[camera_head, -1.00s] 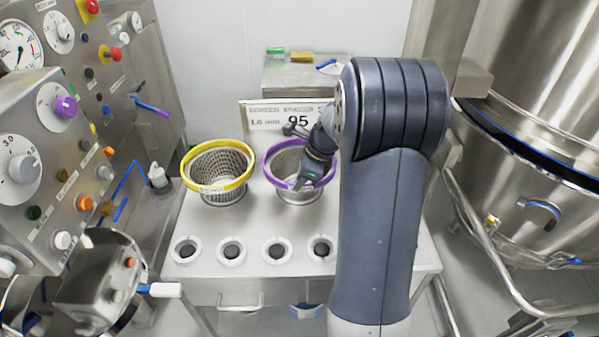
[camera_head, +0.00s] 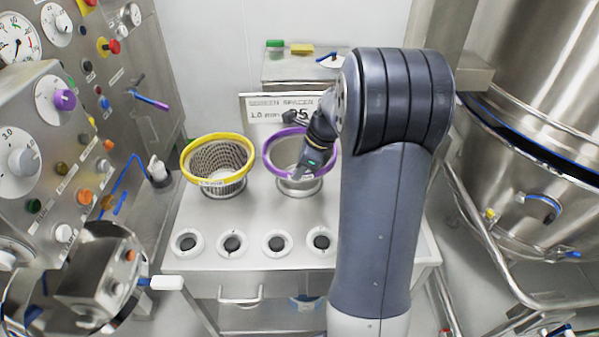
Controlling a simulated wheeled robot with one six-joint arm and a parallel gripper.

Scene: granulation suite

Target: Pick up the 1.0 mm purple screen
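The purple-rimmed screen (camera_head: 272,162) stands upright on the steel table, right of a yellow-rimmed screen. It is a conical metal basket with a purple ring on top. My gripper (camera_head: 300,177) reaches down over the front of the purple rim, in front of the basket's middle. Its fingertips are small and dark, and I cannot tell whether they are open or touching the screen. My arm hides part of the screen's right side.
The yellow-rimmed screen (camera_head: 218,186) stands close on the left. Several round white spacers (camera_head: 232,243) with dark centres line the table front (camera_head: 205,270). A control panel (camera_head: 25,165) rises at left; a large steel vessel (camera_head: 530,150) stands at right.

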